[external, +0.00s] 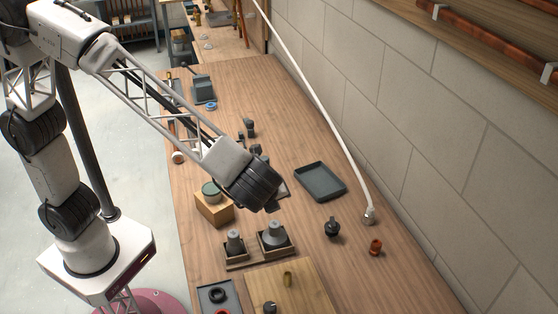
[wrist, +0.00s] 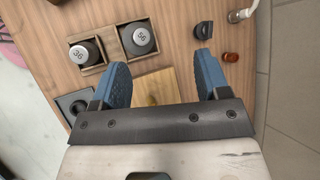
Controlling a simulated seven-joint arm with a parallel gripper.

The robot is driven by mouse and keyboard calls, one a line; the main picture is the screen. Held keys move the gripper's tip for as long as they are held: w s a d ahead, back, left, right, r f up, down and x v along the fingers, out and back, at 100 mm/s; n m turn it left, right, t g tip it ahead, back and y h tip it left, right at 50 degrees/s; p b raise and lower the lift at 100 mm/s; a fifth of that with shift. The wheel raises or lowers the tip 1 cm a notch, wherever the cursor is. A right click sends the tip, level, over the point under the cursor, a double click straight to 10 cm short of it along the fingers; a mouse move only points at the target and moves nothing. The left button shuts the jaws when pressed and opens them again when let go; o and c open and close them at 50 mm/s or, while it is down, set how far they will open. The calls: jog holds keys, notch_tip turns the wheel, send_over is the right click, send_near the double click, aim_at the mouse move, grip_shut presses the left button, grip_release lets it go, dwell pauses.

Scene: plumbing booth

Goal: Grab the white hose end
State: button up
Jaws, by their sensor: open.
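A white hose (external: 325,112) hangs down along the tiled wall, and its end (external: 368,214) with a metallic fitting rests on the wooden bench near the wall. In the wrist view the hose end (wrist: 236,16) shows at the top right, partly cut off by the frame edge. My gripper (wrist: 162,72) has two blue fingers spread wide apart with nothing between them. The hose end is beyond the right finger, apart from it. In the external view my wrist hangs over the middle of the bench, left of the hose end, and the fingers are hidden there.
A black fitting (external: 332,227) and a copper-coloured fitting (external: 375,247) stand near the hose end. A dark tray (external: 320,181) lies behind them. Grey weights (external: 274,234) sit in wooden holders, with a wooden board (external: 300,285) in front. Bench near the wall is mostly clear.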

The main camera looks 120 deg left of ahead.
jog(key=w+a+f+m+y, duration=0.3)
jog(key=w+a+f, duration=0.4)
jog(key=w+a, duration=0.3)
jog(key=m+y, duration=0.3)
jog(key=m, duration=0.2)
send_near(370, 216)
jog(key=shift+w+a+g, duration=0.1)
jog(key=shift+a+g, duration=0.2)
jog(key=shift+a, duration=0.25)
jog(key=shift+x, duration=3.4)
jog(key=shift+a+f, duration=0.1)
jog(key=shift+f, duration=0.15)
jog(key=shift+x, duration=2.45)
jog(key=shift+c, duration=0.5)
